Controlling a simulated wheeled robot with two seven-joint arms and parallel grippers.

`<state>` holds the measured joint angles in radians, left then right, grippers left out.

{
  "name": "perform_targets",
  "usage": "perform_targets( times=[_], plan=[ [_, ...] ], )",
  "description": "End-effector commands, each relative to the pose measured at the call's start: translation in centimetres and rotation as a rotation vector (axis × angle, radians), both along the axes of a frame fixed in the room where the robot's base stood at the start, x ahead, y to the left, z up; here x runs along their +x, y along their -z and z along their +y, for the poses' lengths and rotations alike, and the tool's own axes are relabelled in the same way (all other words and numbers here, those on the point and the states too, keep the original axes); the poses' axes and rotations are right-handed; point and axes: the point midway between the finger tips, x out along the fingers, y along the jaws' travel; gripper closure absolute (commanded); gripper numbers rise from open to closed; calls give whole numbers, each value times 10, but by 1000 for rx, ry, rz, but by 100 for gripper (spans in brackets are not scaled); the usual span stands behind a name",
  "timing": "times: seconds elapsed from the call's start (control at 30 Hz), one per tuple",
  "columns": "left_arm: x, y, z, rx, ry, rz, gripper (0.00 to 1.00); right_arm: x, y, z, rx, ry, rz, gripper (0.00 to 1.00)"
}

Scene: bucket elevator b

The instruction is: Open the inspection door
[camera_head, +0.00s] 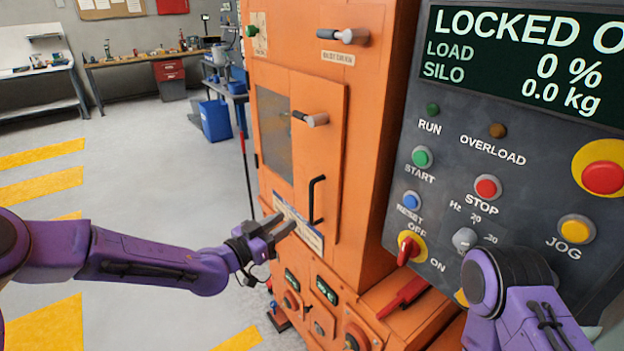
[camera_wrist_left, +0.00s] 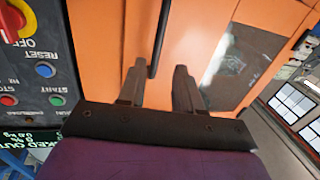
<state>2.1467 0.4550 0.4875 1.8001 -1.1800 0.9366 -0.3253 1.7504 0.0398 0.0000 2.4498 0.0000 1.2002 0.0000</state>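The inspection door (camera_head: 318,158) is an orange panel with a dark window (camera_head: 273,130) on the tall orange housing; it looks shut. Below is a black vertical bar handle (camera_head: 315,200). My left gripper (camera_head: 287,222) is in front of the door's lower part, left of and below the handle. In the left wrist view its fingers (camera_wrist_left: 160,83) are apart with nothing between them, and the handle (camera_wrist_left: 160,38) shows beyond the gap. My right gripper is out of view; only my right arm shows.
A grey control panel (camera_head: 447,168) with buttons, a red rotary switch (camera_head: 408,248) and a display reading LOCKED (camera_head: 525,50) stands right of the door. Another latch (camera_head: 345,36) is above the door. Gauges (camera_head: 325,290) sit below. Open floor (camera_head: 150,180) lies to the left.

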Motion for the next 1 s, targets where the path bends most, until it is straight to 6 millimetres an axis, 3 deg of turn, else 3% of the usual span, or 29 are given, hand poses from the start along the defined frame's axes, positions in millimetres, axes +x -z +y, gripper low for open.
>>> perform_targets(
  times=[0.07,0.5,0.9,0.93,1.0],
  plan=[
    [6,-10,-5,7,10,-24,66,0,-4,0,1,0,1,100],
    [69,-8,-68,7,15,-22,66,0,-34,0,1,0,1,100],
    [79,-5,-75,5,12,-20,66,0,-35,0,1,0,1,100],
    [79,-5,-75,5,12,-20,69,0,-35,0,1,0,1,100],
    [79,-5,-75,5,12,-20,92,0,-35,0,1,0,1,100]
  ],
)
